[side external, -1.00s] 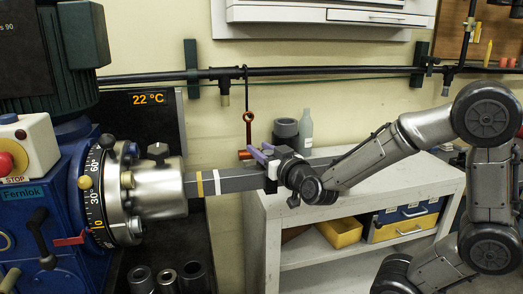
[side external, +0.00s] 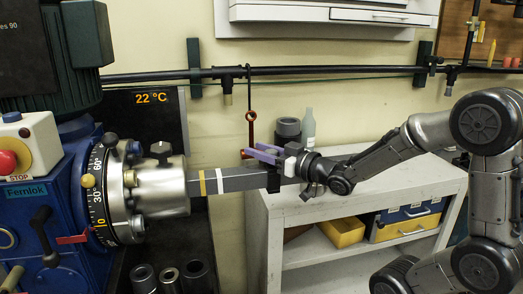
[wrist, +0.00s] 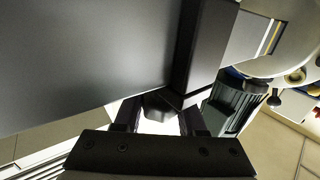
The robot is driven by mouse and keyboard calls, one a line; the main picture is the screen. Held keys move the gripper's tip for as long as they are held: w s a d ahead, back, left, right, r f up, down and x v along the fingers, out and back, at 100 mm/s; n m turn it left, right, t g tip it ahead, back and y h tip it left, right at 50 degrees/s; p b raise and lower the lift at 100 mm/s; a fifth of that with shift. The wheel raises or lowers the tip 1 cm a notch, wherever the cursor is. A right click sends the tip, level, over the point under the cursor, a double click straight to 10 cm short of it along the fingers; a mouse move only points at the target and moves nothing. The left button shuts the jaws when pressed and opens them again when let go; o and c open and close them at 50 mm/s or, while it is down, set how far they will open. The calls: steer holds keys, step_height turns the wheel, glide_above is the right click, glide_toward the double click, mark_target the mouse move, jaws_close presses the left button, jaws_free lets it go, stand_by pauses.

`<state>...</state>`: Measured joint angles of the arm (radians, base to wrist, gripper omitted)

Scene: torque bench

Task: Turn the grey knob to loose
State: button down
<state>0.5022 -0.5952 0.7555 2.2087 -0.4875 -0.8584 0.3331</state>
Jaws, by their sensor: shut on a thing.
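A long grey square bar (side external: 240,180) reaches right from the silver chuck (side external: 160,185) on the blue machine. A dark collar (side external: 272,178) sits around the bar near its right end. My gripper (side external: 262,153), with two pale purple-looking fingers, lies at the upper side of the collar. In the wrist view the fingers are shut on a small dark faceted piece, which I take as the grey knob (wrist: 160,103), beside the collar (wrist: 205,50). The knob is not clear in the side view, and its markings cannot be read.
A red-handled hook tool (side external: 249,130) hangs from the wall rail behind the bar. A grey bench (side external: 400,185) with a dark cylinder (side external: 288,130) and a bottle (side external: 308,127) stands behind my arm. Several dark sockets (side external: 170,278) stand below the chuck.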

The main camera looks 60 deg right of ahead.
steer(key=shift+a+n+y, duration=0.2)
steer(key=shift+n+y, duration=0.5)
steer(key=shift+y, duration=0.5)
steer(key=shift+a+n+y, duration=0.2)
steer(key=shift+n+y, duration=0.5)
steer(key=shift+y, duration=0.5)
steer(key=shift+c, duration=2.4)
jaws_free()
steer(key=shift+s, duration=0.1)
steer(key=s, duration=0.5)
steer(key=shift+s+d, duration=0.3)
steer(key=shift+d, duration=0.1)
steer(key=shift+s, duration=0.85)
